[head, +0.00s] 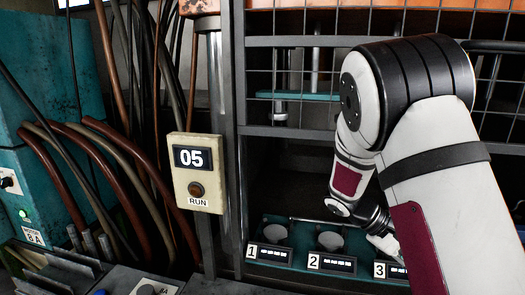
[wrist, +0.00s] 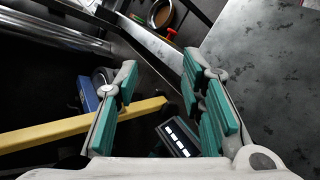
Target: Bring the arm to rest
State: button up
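My arm reaches in from the right of the head view and bends down toward a teal rack. My gripper (head: 384,243) is small there and partly hidden behind my own arm, near the station labelled 3. In the wrist view my gripper (wrist: 159,82) shows two teal-padded fingers spread apart. I see nothing held between them.
A control box (head: 197,172) reads 05, RUN. Cables crowd the left. The wrist view shows a yellow bar (wrist: 60,133) and round cup (wrist: 160,14).

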jog(key=s+a+r+m+t+y, duration=0.1)
jog(key=s+a+r+t+y, duration=0.9)
jog(key=s+a+r, duration=0.5)
jog(key=s+a, duration=0.1)
jog(key=a, duration=0.2)
jog(key=shift+s+a+r+m+t+y, duration=0.3)
jog(key=shift+s+m+t, duration=0.1)
